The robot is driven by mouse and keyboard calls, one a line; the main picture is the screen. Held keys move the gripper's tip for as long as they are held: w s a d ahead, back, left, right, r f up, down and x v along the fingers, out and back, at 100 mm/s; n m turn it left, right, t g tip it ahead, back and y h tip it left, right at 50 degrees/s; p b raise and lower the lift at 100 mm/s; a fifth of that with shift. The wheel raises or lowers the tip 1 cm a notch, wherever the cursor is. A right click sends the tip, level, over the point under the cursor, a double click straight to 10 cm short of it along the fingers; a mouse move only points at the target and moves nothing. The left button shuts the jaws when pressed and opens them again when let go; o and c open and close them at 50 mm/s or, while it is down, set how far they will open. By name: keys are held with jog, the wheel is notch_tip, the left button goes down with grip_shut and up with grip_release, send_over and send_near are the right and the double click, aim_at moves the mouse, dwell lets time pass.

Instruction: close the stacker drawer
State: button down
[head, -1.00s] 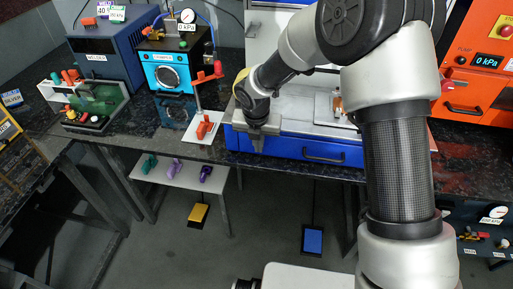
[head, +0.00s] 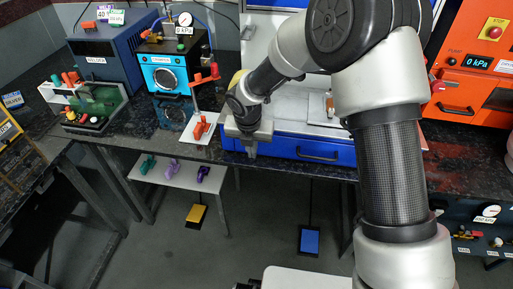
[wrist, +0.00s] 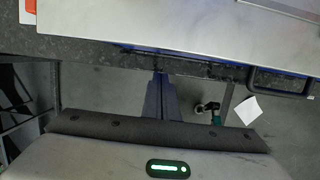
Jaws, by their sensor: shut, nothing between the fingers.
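The stacker drawer (head: 290,147) has a blue front with a black bar handle (head: 318,155). It stands out near the counter's front edge, with a pale, flat top behind the front. The pale top (wrist: 150,22) and the handle (wrist: 280,82) also show in the wrist view. My gripper (head: 250,152) is shut and empty, pointing down at the drawer front, left of the handle. Its fingers (wrist: 160,92) reach the front's edge in the wrist view. I cannot tell whether they touch it. My arm hides the drawer's right end.
A white plate with an orange piece (head: 201,128) lies left of the drawer. A blue oven-like machine (head: 168,75) and an orange pump unit (head: 480,75) flank the area. Below are a low white shelf (head: 172,177), a yellow pedal (head: 196,215) and a blue pedal (head: 309,240).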

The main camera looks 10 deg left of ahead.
jog(key=s+p+v, duration=0.1)
jog(key=p+v, duration=0.1)
jog(key=v, duration=0.8)
jog(key=s+d+r+m+h+p, duration=0.1)
jog(key=s+d+r+m+p, duration=0.15)
jog(key=d+r+m, duration=0.8)
jog(key=s+d+r+m+t+p, duration=0.1)
jog(key=s+d+r+m+p, duration=0.2)
jog(key=s+d+r+m, duration=0.5)
jog(key=s+d+r+m+t+y+p, duration=0.1)
jog(key=s+d+r+m+p, duration=0.2)
jog(key=s+d+r+m, duration=0.5)
notch_tip(320, 180, up, 2)
jog(key=s+m, duration=0.2)
jog(key=m, duration=0.7)
jog(key=shift+s+t+p, duration=0.4)
